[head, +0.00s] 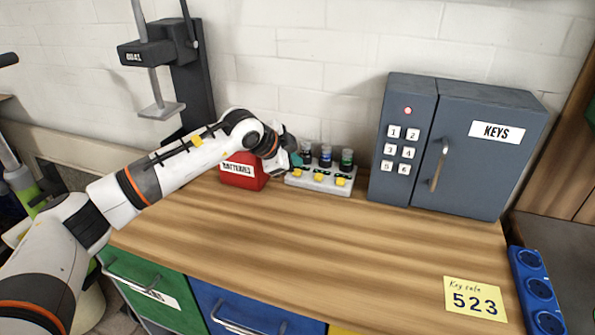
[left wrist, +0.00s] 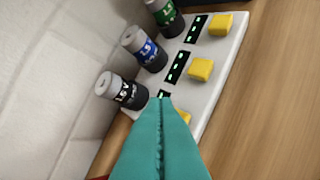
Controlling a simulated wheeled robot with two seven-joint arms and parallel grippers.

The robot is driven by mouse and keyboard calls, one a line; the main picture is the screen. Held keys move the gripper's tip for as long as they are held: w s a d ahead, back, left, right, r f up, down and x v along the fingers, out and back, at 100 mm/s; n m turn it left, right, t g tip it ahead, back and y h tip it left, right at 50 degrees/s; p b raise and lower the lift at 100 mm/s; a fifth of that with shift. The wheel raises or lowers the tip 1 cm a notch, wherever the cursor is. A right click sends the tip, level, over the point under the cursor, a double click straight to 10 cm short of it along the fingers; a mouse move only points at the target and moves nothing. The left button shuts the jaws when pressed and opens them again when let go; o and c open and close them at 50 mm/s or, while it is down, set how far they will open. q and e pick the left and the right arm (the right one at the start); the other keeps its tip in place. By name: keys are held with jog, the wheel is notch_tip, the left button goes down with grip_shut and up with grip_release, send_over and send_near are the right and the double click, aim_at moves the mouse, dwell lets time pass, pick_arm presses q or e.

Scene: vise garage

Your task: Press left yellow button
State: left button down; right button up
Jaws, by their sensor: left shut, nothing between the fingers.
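A white battery charger (head: 322,184) stands on the wooden workbench against the wall, with three yellow buttons along its front. The left yellow button (head: 298,174) shows in the head view; in the left wrist view it is partly hidden behind my fingers (left wrist: 182,117). The middle button (left wrist: 201,69) and the far button (left wrist: 220,24) are clear there. Three batteries stand behind the buttons, the nearest one black (left wrist: 122,91). My left gripper (head: 296,160) has its teal fingers closed together and empty, at the left end of the charger. I cannot tell whether it touches the button. My right gripper is not in view.
A red batteries box (head: 240,170) stands just left of the charger, close to my left wrist. A grey key safe (head: 485,150) with a keypad stands to the right. A yellow note (head: 474,298) reads 523.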

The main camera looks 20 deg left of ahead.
pick_arm(q)
jog(key=shift+f+b, duration=0.35)
jog(key=shift+a+f, duration=0.1)
jog(key=shift+a, duration=0.1)
